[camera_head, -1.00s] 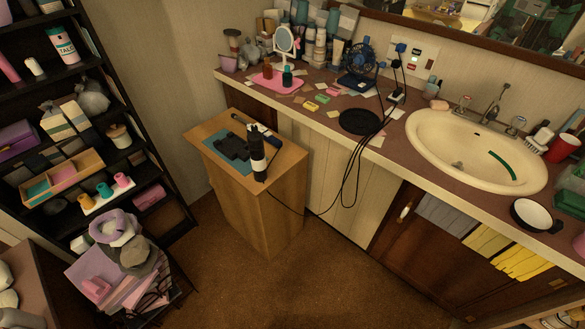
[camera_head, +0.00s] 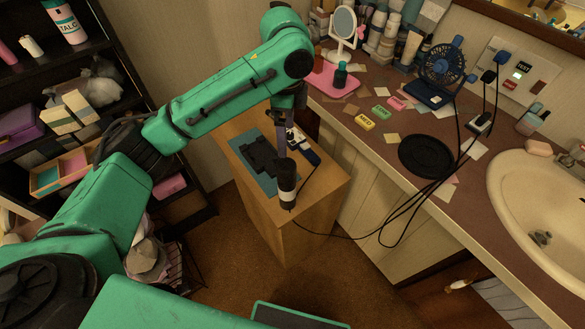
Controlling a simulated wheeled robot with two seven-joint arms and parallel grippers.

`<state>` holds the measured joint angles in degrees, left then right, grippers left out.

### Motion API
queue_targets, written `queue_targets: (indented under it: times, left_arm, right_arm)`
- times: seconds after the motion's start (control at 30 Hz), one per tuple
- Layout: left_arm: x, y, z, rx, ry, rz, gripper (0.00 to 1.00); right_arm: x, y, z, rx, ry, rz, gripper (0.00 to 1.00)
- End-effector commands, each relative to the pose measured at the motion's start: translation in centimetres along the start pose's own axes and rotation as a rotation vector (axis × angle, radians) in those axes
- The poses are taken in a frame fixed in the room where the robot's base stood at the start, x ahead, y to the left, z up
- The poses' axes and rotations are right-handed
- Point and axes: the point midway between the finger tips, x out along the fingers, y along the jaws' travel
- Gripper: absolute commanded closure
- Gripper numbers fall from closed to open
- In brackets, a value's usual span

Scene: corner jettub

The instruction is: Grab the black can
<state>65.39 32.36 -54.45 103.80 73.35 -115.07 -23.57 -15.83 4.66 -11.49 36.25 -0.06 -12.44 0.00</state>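The black can (camera_head: 287,178), a dark cylinder with a pale band low on it, stands near the front edge of a small wooden cabinet (camera_head: 322,196). My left arm reaches in from the left, above the cabinet. My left gripper (camera_head: 284,146) points down over the can, close to its top. Its fingers are dark and seen nearly edge-on, so I cannot tell their opening or whether they touch the can. My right gripper is out of view.
A dark object on a blue mat (camera_head: 240,150) and a blue-and-white device (camera_head: 302,146) lie beside the can. A black cord runs from the cabinet to the counter (camera_head: 415,215). A dark shelf stands left.

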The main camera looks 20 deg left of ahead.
Motion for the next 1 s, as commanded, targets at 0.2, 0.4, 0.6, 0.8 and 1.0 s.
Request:
queue_targets:
  times: [0.2, 0.4, 0.6, 0.8, 1.0]
  left_arm:
    - [5.1, 0.1, 0.0, 0.000, -0.002, 0.006, 0.02]
    - [8.8, 0.1, -0.1, -0.002, 0.000, 0.002, 0.02]
    - [12.1, 0.4, -0.1, -0.001, 0.000, 0.004, 0.02]
    - [14.2, 0.3, -0.2, -0.001, 0.002, -0.002, 0.02]
    - [14.2, 0.3, -0.2, -0.001, 0.002, -0.002, 0.25]
  right_arm:
    - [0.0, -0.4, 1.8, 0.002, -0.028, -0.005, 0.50]
    - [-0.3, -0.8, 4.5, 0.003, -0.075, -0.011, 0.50]
    - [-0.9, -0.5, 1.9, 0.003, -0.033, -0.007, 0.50]
    - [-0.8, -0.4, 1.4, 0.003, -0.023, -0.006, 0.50]
    - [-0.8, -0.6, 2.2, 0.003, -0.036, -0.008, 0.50]
